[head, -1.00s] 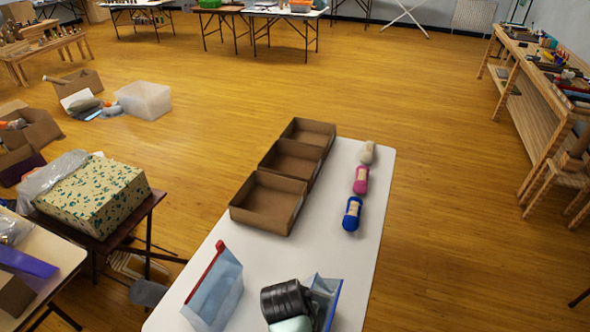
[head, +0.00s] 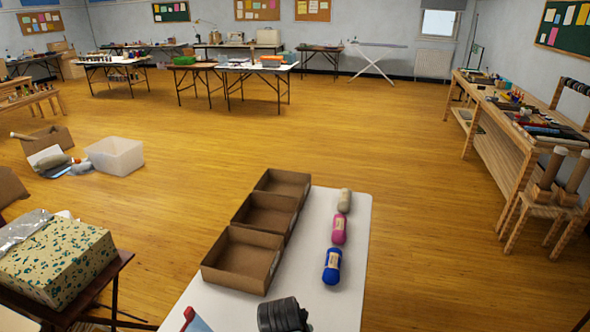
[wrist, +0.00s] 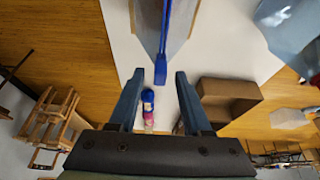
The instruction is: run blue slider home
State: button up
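In the wrist view a pouch (wrist: 150,28) stands with a blue closure strip along its top. A blue slider (wrist: 160,70) sits at the near end of that strip. My gripper (wrist: 160,76) is open, its two fingers spread on either side of the slider, with a gap showing on both sides. I cannot tell whether the slider is at the same depth as the fingertips. In the head view this pouch and my fingers are out of sight. A second, bluish pouch with a red slider (head: 188,314) shows only its tip at the bottom edge.
The white table (head: 330,210) carries three open cardboard trays, the nearest (head: 235,278) at its left edge. Blue yarn (head: 332,266), pink yarn (head: 339,229) and cream yarn (head: 344,200) lie in a row right of them. Bare table lies between trays and yarn.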

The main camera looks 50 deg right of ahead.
jog(key=shift+a+r, duration=0.1)
jog(key=b+v, duration=0.1)
jog(key=v, duration=1.2)
dwell(0.4)
jog(key=w+a+r+n+t+h, duration=0.35)
jog(key=w+r+t, duration=0.35)
jog(key=w+r, duration=0.55)
jog(key=w+a+r+n+t, duration=0.15)
jog(key=a+r+t, duration=0.3)
jog(key=r, duration=0.45)
jog(key=w+a+r+n+t, duration=0.1)
jog(key=a+r+n+t, duration=0.15)
jog(key=a+r, duration=0.45)
jog(key=s+a+r+n+t+y, duration=0.2)
jog(key=s+a+r+t, duration=0.2)
jog(key=r, duration=0.4)
jog(key=s+a+r+n+t+y, duration=0.2)
jog(key=s+a+r+t+y, duration=0.1)
jog(key=r, duration=0.5)
jog(key=s+a+r+n+t+y, duration=0.2)
jog(key=s+a+r+t, duration=0.2)
jog(key=a+r, duration=0.3)
jog(key=shift+s+a+r+t, duration=0.25)
jog(key=shift+s+r, duration=0.25)
jog(key=shift+s, duration=0.25)
